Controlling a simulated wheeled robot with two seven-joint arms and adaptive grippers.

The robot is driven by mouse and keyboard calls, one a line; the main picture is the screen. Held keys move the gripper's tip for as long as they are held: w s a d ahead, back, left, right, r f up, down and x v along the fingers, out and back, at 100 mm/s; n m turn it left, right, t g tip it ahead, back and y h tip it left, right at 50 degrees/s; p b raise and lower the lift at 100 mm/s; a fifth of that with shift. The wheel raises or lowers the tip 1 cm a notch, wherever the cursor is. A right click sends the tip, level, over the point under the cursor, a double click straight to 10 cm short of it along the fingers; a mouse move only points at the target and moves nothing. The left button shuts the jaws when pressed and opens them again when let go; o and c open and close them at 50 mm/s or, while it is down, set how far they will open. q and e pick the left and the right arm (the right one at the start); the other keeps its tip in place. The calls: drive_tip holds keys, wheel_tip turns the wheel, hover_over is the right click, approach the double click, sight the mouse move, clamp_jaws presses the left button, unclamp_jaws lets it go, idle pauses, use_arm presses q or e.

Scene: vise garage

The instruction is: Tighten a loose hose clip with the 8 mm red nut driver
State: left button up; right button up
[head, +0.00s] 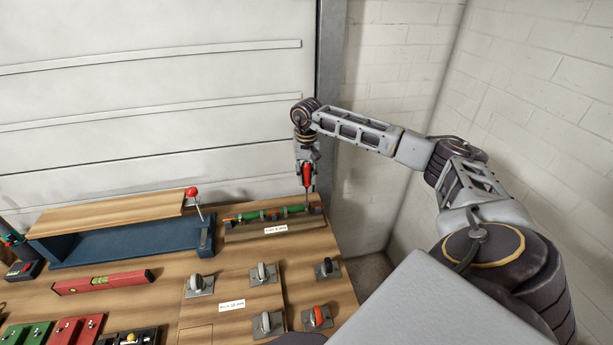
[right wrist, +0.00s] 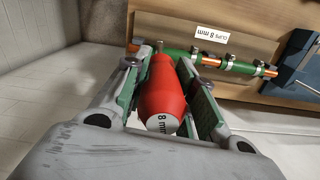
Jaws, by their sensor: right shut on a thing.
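The red nut driver (head: 307,175) is held upright in my right gripper (head: 306,166), shaft pointing down. In the right wrist view its red handle (right wrist: 162,92) sits between the two fingers, and its end cap reads 8 mm. The green hose (head: 265,214) lies along the back right of the bench, with several clips on it; it also shows in the right wrist view (right wrist: 207,60). The driver's tip is at the hose's right end in the head view; whether it touches a clip, I cannot tell. My left gripper is not in view.
A label reading CLIPS 8 mm (right wrist: 212,44) is beside the hose. A blue fixture (head: 130,243) with a wooden top and red-knobbed lever (head: 192,192) stands left of it.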

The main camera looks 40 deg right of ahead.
sight(307, 161)
drive_tip(key=shift+r+p, duration=1.65)
drive_tip(key=shift+r, duration=1.4)
